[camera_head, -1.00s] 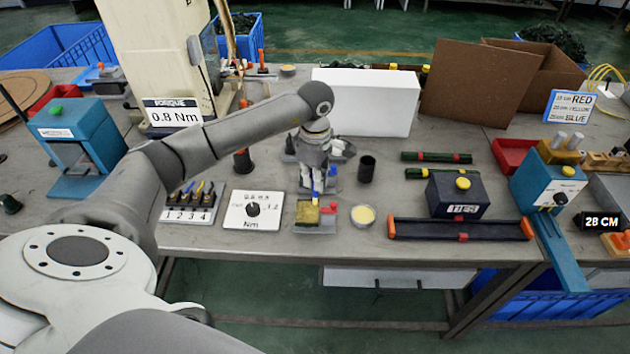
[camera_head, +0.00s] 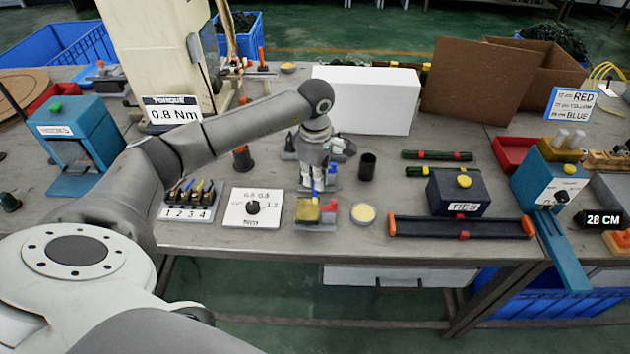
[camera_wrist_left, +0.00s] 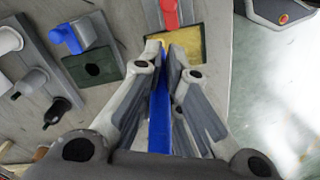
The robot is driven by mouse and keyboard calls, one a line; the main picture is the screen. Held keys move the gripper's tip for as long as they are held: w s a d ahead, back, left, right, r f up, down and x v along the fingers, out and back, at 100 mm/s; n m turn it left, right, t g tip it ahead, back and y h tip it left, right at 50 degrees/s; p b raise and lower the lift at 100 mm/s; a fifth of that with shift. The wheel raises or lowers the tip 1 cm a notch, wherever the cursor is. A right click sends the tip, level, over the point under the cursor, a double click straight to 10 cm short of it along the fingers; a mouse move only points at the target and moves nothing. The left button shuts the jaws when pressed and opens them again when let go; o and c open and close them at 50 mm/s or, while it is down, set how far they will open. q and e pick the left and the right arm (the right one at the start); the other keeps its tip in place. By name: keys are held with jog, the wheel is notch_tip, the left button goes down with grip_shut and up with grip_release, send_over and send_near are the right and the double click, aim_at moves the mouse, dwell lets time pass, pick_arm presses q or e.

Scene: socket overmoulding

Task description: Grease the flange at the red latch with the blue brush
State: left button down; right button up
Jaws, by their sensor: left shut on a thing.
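My left gripper (camera_head: 318,188) is shut on the blue brush (camera_wrist_left: 158,125), whose blue handle shows between the fingers (camera_wrist_left: 166,52) in the left wrist view. The fixture at the bench's front has a yellow block (camera_head: 306,214) and a red latch (camera_head: 329,213); the red latch also shows in the left wrist view (camera_wrist_left: 170,14), just beyond the fingertips, with the yellow block (camera_wrist_left: 186,42) beside it. The gripper is just behind and above this fixture. The brush tip and the flange are hard to make out, so contact cannot be told. My right gripper is not in view.
A tin of yellow grease (camera_head: 363,214) stands right of the fixture, and a dark cup (camera_head: 367,166) behind it. A dial plate (camera_head: 252,208) lies to the left. A blue latch (camera_wrist_left: 65,38) shows left in the wrist view. The dark TIES box (camera_head: 457,194) stands further right.

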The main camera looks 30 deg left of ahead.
pick_arm(q)
jog(key=shift+w+a, duration=0.15)
jog(key=shift+w, duration=0.05)
jog(key=shift+s, duration=0.1)
jog(key=shift+b, duration=0.35)
dwell(0.7)
jog(key=shift+s+d, duration=0.4)
jog(key=shift+s, duration=0.25)
